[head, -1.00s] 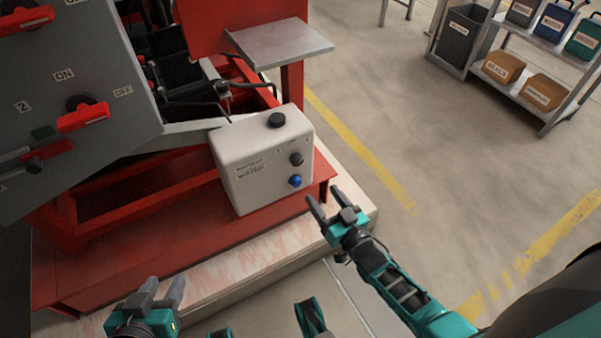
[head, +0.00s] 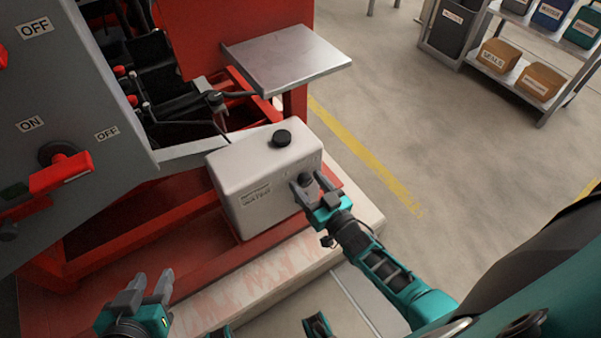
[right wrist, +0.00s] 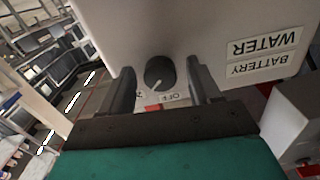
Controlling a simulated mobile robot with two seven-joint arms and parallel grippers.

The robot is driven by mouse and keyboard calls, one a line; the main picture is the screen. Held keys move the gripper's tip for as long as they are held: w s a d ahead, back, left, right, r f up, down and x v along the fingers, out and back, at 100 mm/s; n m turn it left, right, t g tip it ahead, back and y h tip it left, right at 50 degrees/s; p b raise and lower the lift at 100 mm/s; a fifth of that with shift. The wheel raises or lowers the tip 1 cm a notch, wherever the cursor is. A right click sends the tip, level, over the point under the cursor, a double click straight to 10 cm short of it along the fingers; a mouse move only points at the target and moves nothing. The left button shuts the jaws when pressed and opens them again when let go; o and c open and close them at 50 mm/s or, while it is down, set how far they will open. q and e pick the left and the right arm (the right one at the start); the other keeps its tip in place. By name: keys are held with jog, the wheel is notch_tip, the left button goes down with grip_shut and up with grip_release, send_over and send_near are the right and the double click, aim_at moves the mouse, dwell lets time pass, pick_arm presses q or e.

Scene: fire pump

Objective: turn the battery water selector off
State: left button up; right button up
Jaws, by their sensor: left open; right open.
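The white battery water box (head: 235,172) stands on the red pump frame in the head view, with a black cap on top. Its dark round selector knob (head: 305,180) is on the face toward my right gripper. In the right wrist view the knob (right wrist: 159,73) shows a pale pointer line, and an "OFF" label (right wrist: 174,97) is beside it. My right gripper (head: 308,184) is open, its fingers on either side of the knob, not closed on it. My left gripper (head: 150,284) is open and empty, low at the left.
A grey control panel (head: 60,110) with a red handle (head: 62,172) stands at the left. A metal shelf plate (head: 287,52) juts out above the box. A storage rack (head: 515,85) is at the far right, with free floor before it.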

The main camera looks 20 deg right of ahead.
jog(key=shift+w, duration=0.2)
jog(key=shift+c, duration=0.2)
jog(key=shift+c, duration=0.7)
jog(key=c, duration=0.9)
jog(key=shift+o, duration=0.2)
